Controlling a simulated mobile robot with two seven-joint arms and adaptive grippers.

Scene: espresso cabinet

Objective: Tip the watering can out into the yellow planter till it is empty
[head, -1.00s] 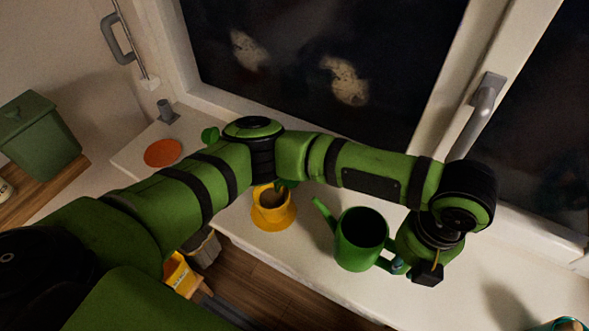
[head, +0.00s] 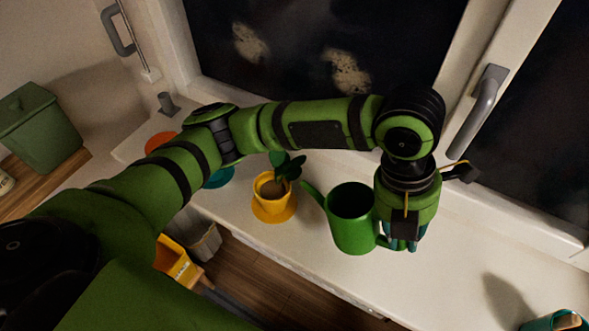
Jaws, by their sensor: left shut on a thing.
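The green watering can (head: 351,220) is upright over the white windowsill, its spout pointing left toward the yellow planter. I cannot tell whether its base touches the sill. Its inside looks dark and I cannot see any water. My left gripper (head: 402,244) points down at the can's right side and is shut on its handle, which is mostly hidden. The yellow planter (head: 272,206) stands on the sill left of the spout, with soil and a dark leafy plant in it. A gap separates the spout tip and the planter. My right gripper is not in view.
An orange disc (head: 160,142) and a teal dish (head: 219,178) lie partly behind my left arm. A window handle (head: 477,112) juts out at the upper right. A teal container (head: 556,324) stands at the lower right corner.

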